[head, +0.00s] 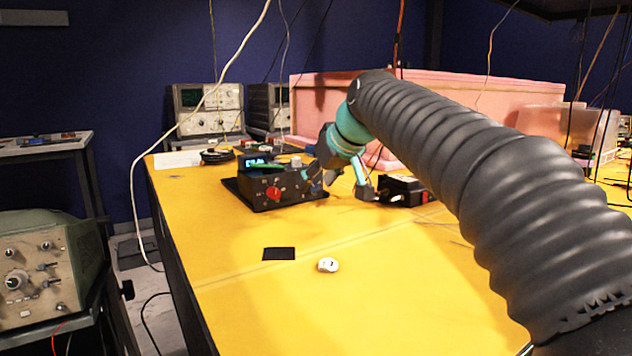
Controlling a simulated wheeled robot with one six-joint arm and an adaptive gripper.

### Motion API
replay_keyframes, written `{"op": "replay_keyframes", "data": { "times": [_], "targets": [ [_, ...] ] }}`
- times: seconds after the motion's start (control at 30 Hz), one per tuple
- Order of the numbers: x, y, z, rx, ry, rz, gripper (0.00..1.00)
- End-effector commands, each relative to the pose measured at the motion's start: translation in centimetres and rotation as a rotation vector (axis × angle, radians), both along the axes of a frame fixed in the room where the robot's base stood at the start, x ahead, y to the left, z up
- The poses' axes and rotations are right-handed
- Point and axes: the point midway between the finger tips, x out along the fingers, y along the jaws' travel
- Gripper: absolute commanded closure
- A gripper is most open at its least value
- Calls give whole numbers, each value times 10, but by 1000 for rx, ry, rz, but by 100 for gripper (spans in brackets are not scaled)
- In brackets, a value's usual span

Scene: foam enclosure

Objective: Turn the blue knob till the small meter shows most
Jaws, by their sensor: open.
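A black box (262,190) with a red knob (273,193) on its front stands on the yellow table. A small lit display (256,160) with cyan digits sits at its top left; I cannot read the value. A pale knob or cap (296,161) shows on top. I cannot clearly make out a blue knob; the right end of the box is partly covered by my gripper. My gripper (336,182) is open at that end, one finger close to the box and the other out to the right. I cannot tell whether it touches anything.
A dark device with a red part (402,191) lies just right of my gripper. A black square (279,254) and a small white object (328,265) lie on the yellow table (240,290). Pink foam (440,90) stands behind. Cables hang down, one white along the left edge.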

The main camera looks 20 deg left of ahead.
Motion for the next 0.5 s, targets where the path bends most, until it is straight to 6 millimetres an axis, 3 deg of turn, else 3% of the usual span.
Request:
{"op": "replay_keyframes", "data": {
  "times": [0.43,0.47,0.5],
  "targets": [
    [6,6,-8,0,-1,-1,50],
    [6,6,-8,0,-1,-1,53],
    [6,6,-8,0,-1,-1,63]
  ]
}}
